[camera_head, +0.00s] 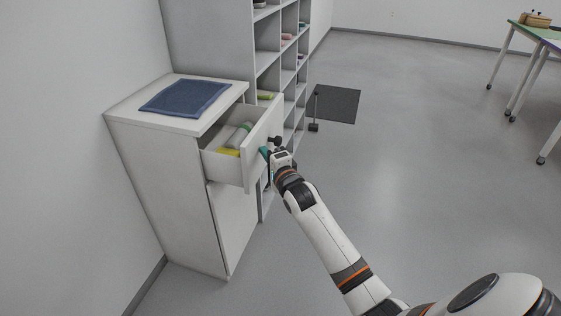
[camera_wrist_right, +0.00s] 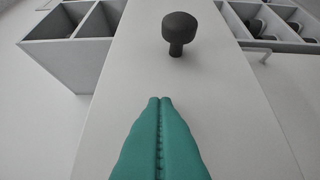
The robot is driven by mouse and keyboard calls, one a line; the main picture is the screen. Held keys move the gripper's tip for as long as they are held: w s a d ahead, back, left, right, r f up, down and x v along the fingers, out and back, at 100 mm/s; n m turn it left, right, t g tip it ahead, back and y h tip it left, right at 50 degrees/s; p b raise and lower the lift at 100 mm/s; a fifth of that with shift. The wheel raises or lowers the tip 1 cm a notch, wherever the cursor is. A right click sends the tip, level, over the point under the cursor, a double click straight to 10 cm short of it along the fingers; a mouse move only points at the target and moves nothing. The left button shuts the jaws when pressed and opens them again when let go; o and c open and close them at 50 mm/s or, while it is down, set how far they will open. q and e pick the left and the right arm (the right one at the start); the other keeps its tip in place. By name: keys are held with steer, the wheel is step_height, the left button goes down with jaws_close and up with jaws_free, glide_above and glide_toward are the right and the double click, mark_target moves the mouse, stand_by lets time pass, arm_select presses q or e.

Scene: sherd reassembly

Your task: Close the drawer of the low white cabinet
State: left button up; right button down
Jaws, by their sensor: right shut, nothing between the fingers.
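The low white cabinet (camera_head: 165,190) stands against the wall at the left in the head view. Its top drawer (camera_head: 222,160) is pulled out, with a grey-green roll (camera_head: 239,136) and a yellow item (camera_head: 228,152) inside. The drawer front also fills the middle of the right wrist view (camera_wrist_right: 215,110), with its dark round knob (camera_wrist_right: 180,32) near the top. My right gripper (camera_head: 265,153) is at the outer face of the drawer front. Its teal fingers are shut and empty, below the knob in the wrist view (camera_wrist_right: 160,100). Contact with the front cannot be told. My left gripper is not in view.
A folded blue cloth (camera_head: 185,97) lies on the cabinet top. A tall grey shelf unit (camera_head: 215,45) stands behind the cabinet. A dark mat (camera_head: 335,104) lies on the floor beyond it. A table (camera_head: 545,38) stands far right.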

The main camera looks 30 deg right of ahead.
steer(key=w+a, duration=0.1)
steer(key=w, duration=0.1)
steer(key=w+a, duration=0.4)
steer(key=shift+w+a+f+b, duration=0.15)
steer(key=shift+w+b, duration=0.1)
steer(key=shift+b, duration=0.15)
steer(key=w+a, duration=0.2)
steer(key=w, duration=0.1)
steer(key=shift+a+b, duration=0.2)
steer(key=shift+b, duration=0.15)
steer(key=shift+w+a, duration=0.3)
steer(key=shift+w, duration=0.05)
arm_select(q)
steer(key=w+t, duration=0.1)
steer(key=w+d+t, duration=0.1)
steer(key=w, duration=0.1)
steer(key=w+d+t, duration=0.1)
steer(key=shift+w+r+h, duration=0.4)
arm_select(e)
steer(key=shift+r, duration=0.25)
steer(key=shift+a, duration=0.1)
